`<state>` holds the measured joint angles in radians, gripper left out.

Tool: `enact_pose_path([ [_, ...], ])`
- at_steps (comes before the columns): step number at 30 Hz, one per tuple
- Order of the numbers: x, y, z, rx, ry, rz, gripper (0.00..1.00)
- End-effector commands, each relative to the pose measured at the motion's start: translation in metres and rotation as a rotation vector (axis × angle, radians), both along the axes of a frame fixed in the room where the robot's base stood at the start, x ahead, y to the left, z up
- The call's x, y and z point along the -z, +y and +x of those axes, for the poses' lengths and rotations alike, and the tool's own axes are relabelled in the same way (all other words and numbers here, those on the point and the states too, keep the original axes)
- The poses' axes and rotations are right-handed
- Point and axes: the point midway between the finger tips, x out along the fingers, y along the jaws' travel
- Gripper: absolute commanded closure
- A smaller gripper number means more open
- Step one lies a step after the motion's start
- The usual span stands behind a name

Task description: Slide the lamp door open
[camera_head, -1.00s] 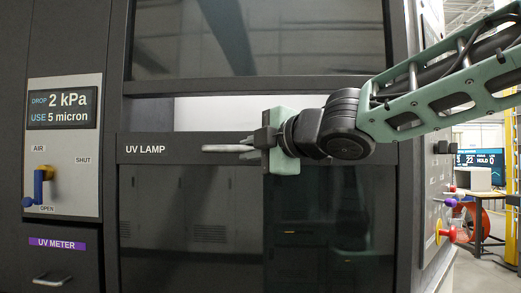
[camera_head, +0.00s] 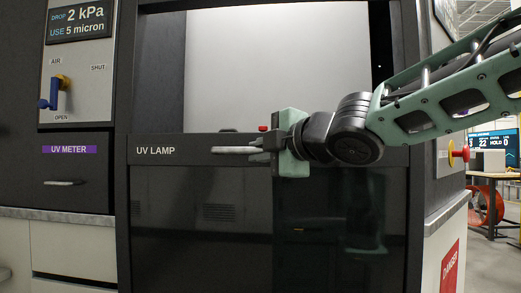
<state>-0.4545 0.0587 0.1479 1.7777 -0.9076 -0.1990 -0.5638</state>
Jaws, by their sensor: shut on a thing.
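The lamp door (camera_head: 200,205) is a dark glossy panel with a top rail labelled UV LAMP. Above its top rail there is a wide opening that shows a pale interior (camera_head: 275,70). A light horizontal bar handle (camera_head: 238,151) sits on the rail. My gripper (camera_head: 262,148) is at the right part of this handle, with its fingers shut on it. The green and black wrist hides the handle's right end and part of the rail.
At left is a panel (camera_head: 85,62) with a blue and yellow air lever (camera_head: 53,92), above a UV METER drawer (camera_head: 75,170). A small red object (camera_head: 263,128) shows above the rail. A red knob (camera_head: 459,153) sticks out at right. A DANGER sign (camera_head: 449,268) is lower right.

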Motion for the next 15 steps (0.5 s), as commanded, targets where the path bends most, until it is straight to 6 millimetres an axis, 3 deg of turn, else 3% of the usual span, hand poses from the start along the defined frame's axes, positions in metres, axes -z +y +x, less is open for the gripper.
enact_pose_path([
  [1, 0.029, 0.000, 0.000, 0.000, 0.003, -0.003, 1.00],
  [15, 0.141, 0.000, 0.000, 0.000, 0.003, -0.003, 1.00],
])
